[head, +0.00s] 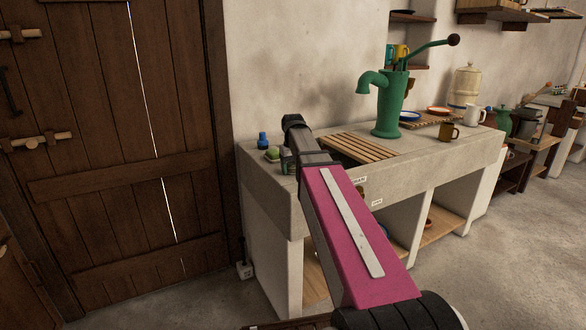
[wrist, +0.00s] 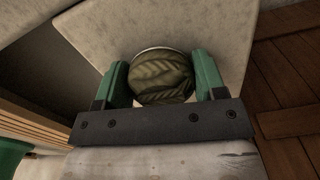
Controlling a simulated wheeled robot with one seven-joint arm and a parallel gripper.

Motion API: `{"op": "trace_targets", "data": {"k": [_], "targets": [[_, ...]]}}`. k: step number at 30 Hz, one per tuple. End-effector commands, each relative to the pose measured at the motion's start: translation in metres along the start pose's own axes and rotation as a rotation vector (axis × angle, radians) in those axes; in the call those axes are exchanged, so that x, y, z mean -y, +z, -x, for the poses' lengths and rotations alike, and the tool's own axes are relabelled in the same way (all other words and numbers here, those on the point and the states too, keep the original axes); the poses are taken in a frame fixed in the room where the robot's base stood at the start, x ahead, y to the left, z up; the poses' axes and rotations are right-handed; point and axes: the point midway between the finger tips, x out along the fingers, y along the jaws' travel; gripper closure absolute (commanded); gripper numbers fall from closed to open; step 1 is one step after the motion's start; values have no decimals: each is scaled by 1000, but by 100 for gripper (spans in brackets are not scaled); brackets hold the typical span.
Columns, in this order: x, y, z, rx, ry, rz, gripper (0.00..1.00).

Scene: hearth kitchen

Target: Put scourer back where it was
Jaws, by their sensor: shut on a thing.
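The scourer (wrist: 162,80) looks like a round, olive-green, ridged pad in the wrist view. It sits between the two green fingers of my gripper (wrist: 160,68), which is shut on it. A thin pale rim shows along its edge; I cannot tell whether this is a dish beneath it. In the head view my gripper (head: 289,162) is over the left end of the pale stone counter (head: 305,193).
A slatted wooden rack (head: 360,149) and a green pump (head: 390,105) are to the right. A brown mug (head: 448,132) stands farther right. A wooden door (head: 120,150) is at left.

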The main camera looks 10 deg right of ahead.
Motion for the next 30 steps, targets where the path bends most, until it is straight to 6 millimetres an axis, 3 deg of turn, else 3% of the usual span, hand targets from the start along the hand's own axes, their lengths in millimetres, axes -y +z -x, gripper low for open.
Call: {"op": "trace_targets", "data": {"k": [1, 3, 16, 30], "targets": [[0, 0, -1, 0, 0, 0, 29], [0, 0, 0, 0, 0, 0, 10], [0, 0, 8, -1, 0, 0, 10], [0, -1, 86, -2, 0, 0, 10]]}}
